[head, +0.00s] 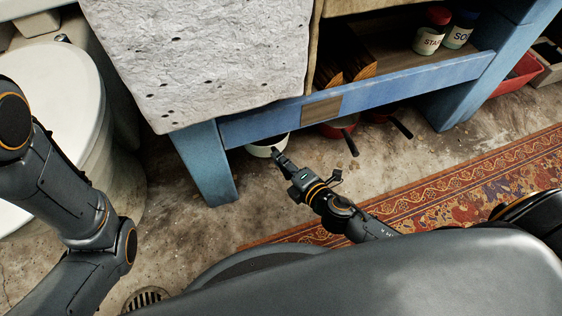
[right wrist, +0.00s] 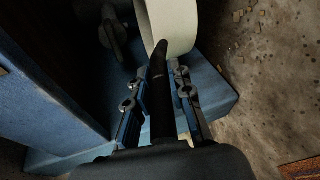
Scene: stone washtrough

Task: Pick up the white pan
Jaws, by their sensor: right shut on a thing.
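The white pan (head: 262,149) is low under the blue bench, mostly hidden by the bench's lower rail in the head view. Its pale round side (right wrist: 172,25) shows at the top of the right wrist view, with a dark handle (right wrist: 161,95) running down from it. My right gripper (head: 280,158) reaches in from the front, beside the bench's near leg. In the right wrist view its two fingers (right wrist: 158,75) lie on either side of the handle and are shut on it. My left arm shows at the left of the head view, but its gripper does not.
The blue bench (head: 210,165) stands over the pan, its leg close left of my gripper. Red pans (head: 340,128) with dark handles lie to the right under it. Jars (head: 430,32) and wooden items stand on the shelf. A patterned rug (head: 440,195) and bare floor lie in front.

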